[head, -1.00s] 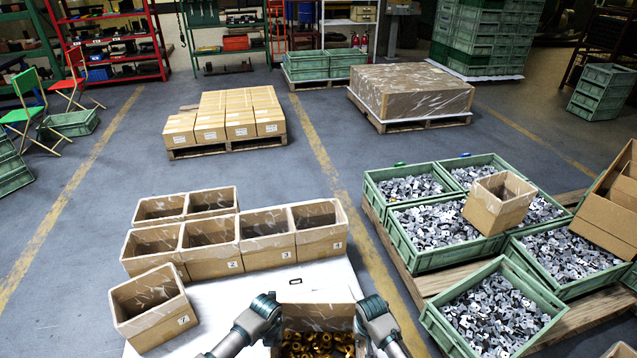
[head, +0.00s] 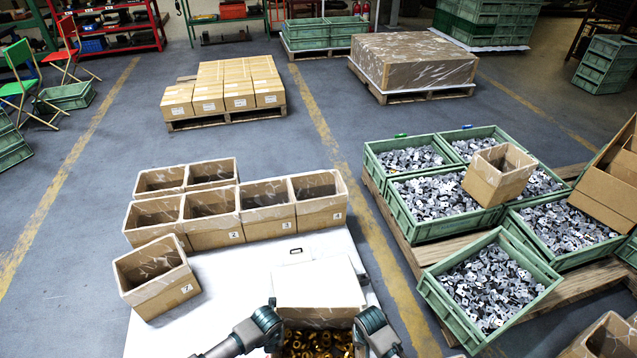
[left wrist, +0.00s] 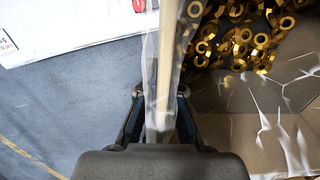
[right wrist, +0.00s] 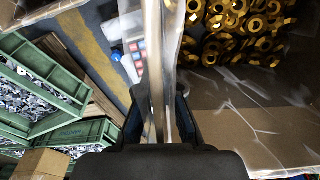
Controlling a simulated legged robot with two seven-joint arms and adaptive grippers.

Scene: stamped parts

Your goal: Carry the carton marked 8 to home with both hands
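An open carton (head: 318,317) with brass-coloured nuts inside is at the bottom centre of the head view, between my grippers. Its number is hidden. My left gripper (head: 270,318) has its fingers around the carton's left wall, seen edge-on in the left wrist view (left wrist: 165,85). My right gripper (head: 367,322) has its fingers around the right wall, seen in the right wrist view (right wrist: 155,85). Both look shut on the walls. The nuts show in both wrist views. Whether the carton's bottom touches anything is hidden.
Open cartons marked 2 (head: 213,233), 3 (head: 268,220) and 4 (head: 320,212) stand in a row on the white table (head: 225,300). Carton 7 (head: 160,298) stands turned at its left. Green bins (head: 450,312) of metal parts stand on a pallet at right.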

